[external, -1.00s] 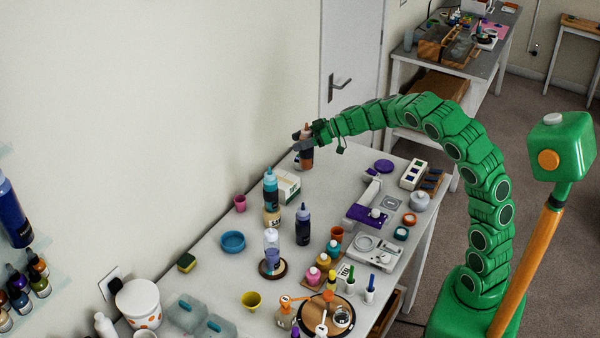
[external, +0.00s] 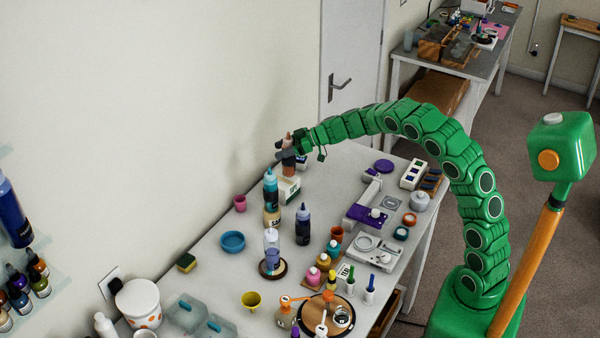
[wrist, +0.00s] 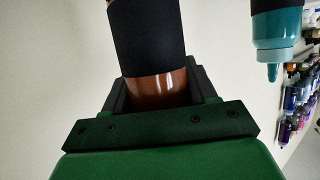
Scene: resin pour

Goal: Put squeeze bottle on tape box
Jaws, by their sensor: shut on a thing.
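A brown squeeze bottle with a dark label (external: 288,168) is held upright by my gripper (external: 287,151). The wrist view shows the bottle (wrist: 150,35) between the two dark fingers (wrist: 158,88), with its ends out of that view. The tape box, a small white box (external: 290,190), stands on the table near the wall. The bottle's lower end appears at the top of the box and covers part of it. I cannot tell whether they touch.
A teal bottle (external: 270,180) stands close in front of the box and also shows at the right in the wrist view (wrist: 276,38). A dark bottle (external: 303,225) and a pink cup (external: 240,203) are nearby. The table (external: 333,180) right of the box is clear.

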